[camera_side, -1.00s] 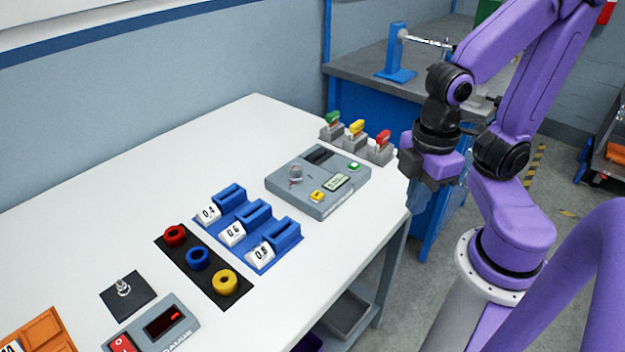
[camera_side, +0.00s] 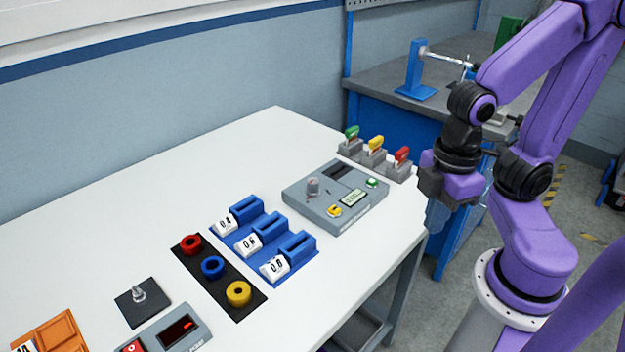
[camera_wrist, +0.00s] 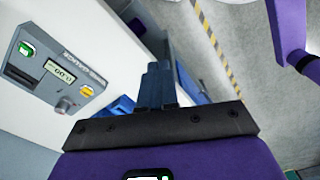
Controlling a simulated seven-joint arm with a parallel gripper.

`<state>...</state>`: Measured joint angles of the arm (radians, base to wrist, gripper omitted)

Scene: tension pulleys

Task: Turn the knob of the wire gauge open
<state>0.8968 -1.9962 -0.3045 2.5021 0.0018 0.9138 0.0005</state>
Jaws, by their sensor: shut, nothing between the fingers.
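The wire gauge is a grey box (camera_side: 347,211) near the right end of the white table, with a display, a green button and a yellow button. Its grey knob (camera_side: 312,187) stands upright on the left part of the top. In the wrist view the gauge (camera_wrist: 38,83) is at the upper left, and its knob (camera_wrist: 65,104) shows at its lower corner. My gripper (camera_side: 437,214) hangs beyond the table's right edge, apart from the gauge. In the wrist view my gripper's fingers (camera_wrist: 158,75) are together and empty.
Three small grey blocks with green, yellow and red tops (camera_side: 375,152) stand behind the gauge, near my gripper. Blue slotted holders (camera_side: 290,252) and a black strip with coloured rings (camera_side: 258,298) lie left of it. The table's back-left is clear.

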